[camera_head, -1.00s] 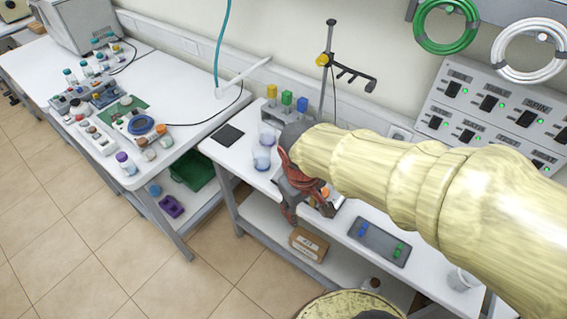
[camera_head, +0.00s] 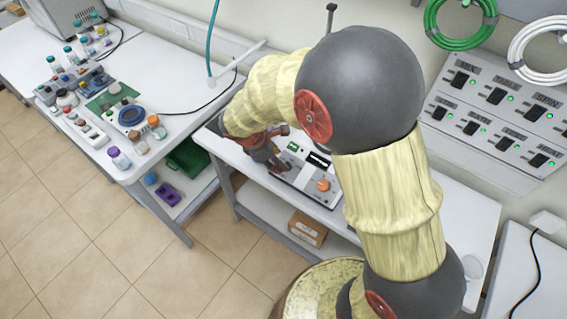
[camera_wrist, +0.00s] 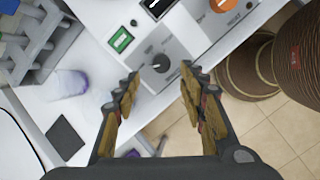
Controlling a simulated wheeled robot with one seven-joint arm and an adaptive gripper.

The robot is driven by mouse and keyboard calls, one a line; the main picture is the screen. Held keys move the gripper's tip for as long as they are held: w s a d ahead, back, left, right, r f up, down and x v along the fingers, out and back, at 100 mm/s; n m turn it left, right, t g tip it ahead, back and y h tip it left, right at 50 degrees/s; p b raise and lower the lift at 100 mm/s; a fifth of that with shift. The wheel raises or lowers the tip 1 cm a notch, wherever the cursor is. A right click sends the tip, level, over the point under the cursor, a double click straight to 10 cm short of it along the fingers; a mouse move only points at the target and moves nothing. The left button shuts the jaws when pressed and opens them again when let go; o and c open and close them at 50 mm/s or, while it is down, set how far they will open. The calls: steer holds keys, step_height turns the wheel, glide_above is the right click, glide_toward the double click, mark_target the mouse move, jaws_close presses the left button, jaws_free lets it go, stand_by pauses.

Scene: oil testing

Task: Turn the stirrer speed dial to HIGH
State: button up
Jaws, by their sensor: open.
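The stirrer (camera_head: 308,192) is a light box with a grey front panel on the middle bench. In the wrist view, its dark round dial (camera_wrist: 161,63) sits on the grey panel with small labels around it; I cannot read its setting. My gripper (camera_wrist: 159,76) is open, its fingers on either side of the dial in the picture. I cannot tell the gap in depth, and nothing is held. An orange knob (camera_wrist: 222,4), a green switch (camera_wrist: 120,40) and a dark display (camera_wrist: 157,6) are nearby. In the head view, my gripper (camera_head: 272,158) hides the dial.
A grey rack (camera_wrist: 38,42) and a clear vessel with purple contents (camera_wrist: 68,84) stand beside the stirrer. A dark square pad (camera_wrist: 64,139) lies on the bench. A wall panel of switches (camera_head: 500,105) is at the right. The left bench (camera_head: 150,78) holds many bottles.

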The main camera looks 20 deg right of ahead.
steer(key=b+x, duration=0.1)
steer(key=x, duration=0.4)
steer(key=shift+s+d+f, duration=0.1)
steer(key=shift+d+f, duration=0.15)
steer(key=shift+f, duration=0.15)
steer(key=shift+c, duration=1.3)
steer(key=c, duration=0.7)
jaws_close()
